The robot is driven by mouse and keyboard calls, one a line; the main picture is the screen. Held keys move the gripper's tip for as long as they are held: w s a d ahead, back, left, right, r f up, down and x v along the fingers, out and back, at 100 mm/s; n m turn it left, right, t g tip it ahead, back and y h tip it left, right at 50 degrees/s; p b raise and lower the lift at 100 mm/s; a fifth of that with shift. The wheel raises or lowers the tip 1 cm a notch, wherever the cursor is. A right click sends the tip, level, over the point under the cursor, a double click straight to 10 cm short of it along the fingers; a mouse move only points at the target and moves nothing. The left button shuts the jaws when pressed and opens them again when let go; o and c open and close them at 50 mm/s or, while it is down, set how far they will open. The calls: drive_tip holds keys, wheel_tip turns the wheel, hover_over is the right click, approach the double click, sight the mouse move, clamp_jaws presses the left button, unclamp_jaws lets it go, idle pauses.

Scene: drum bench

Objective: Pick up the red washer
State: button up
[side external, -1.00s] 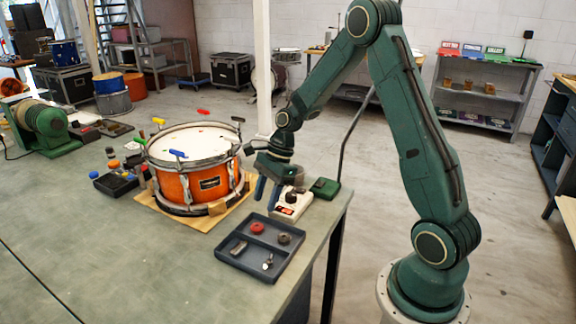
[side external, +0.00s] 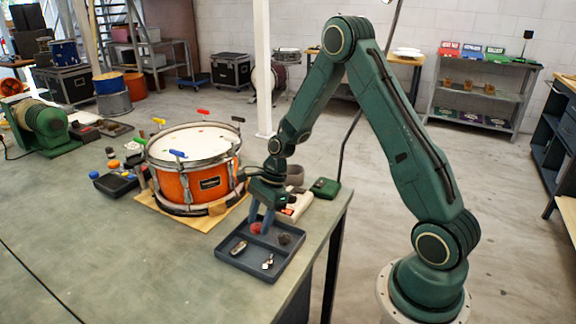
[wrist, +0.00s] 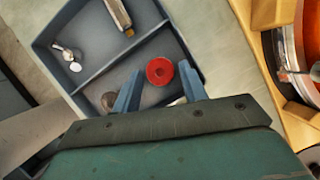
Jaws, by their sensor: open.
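The red washer (wrist: 160,71) lies in a compartment of the dark grey divided tray (wrist: 57,22), near a divider, in the wrist view. In the side external view the red washer (side external: 256,228) shows just beside my fingers, inside the tray (side external: 236,268). My gripper (wrist: 158,82) is open, its two blue-grey fingers apart, with the washer between and slightly beyond the tips in the wrist view. In the side external view my gripper (side external: 260,220) hangs over the tray's back part. I cannot tell whether the fingers touch the washer.
The tray also holds a dark round piece (side external: 284,239), a metal cylinder (side external: 238,248) and a small shiny fitting (side external: 268,262). An orange drum (side external: 195,182) stands on a wooden board behind the tray. A white device (side external: 298,204) and a green box (side external: 325,188) are close behind.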

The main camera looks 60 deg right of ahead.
sight(260, 225)
drive_tip(key=shift+f, duration=0.2)
drive_tip(key=shift+c, duration=0.4)
drive_tip(key=c, duration=0.7)
drive_tip(key=shift+r, duration=0.15)
wheel_tip(260, 225, up, 20)
drive_tip(key=shift+f, duration=0.1)
idle(0.4)
idle(0.5)
